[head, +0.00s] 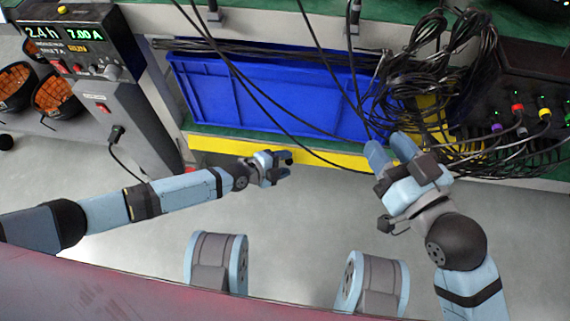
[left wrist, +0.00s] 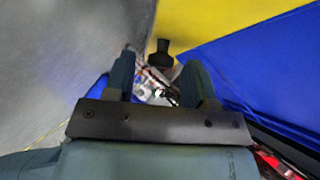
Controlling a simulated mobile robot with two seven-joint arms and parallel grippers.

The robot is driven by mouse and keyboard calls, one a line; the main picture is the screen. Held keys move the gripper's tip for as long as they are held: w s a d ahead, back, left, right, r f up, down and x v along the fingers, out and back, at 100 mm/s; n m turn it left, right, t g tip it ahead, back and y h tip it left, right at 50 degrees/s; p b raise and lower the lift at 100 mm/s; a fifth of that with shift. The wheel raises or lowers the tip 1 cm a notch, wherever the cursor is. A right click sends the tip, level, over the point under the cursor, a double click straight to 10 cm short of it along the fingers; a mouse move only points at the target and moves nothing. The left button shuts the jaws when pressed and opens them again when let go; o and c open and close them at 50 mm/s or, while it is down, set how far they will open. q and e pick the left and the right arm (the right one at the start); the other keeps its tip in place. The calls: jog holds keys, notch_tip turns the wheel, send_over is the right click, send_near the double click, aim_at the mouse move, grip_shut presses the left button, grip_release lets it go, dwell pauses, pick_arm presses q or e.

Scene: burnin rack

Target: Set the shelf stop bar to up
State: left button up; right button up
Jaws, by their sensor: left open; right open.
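A yellow bar (head: 325,160), which looks like the shelf stop bar, runs along the front of the lower shelf before a blue crate. Its yellow face (left wrist: 235,20) also shows in the left wrist view. A dark knob-like piece (left wrist: 160,56) shows there beyond and between my fingertips; I cannot tell what it is fixed to. My left gripper (head: 285,165) is open and empty, at or just in front of the bar; contact cannot be told. My right gripper (head: 391,150) is open, in front of the bar's right part and covering some of it.
The blue crate (head: 250,95) fills the shelf behind the bar. Black cables (head: 420,85) hang in front of the crate and bar, close to my right gripper. A control column (head: 110,100) with displays stands at left. The grey floor (head: 300,215) in front is open.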

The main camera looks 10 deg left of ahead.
pick_arm(q)
jog(key=shift+w+d+f, duration=0.1)
jog(key=shift+w+d, duration=0.05)
jog(key=shift+d, duration=0.05)
jog(key=c, duration=0.9)
jog(key=shift+o, duration=0.2)
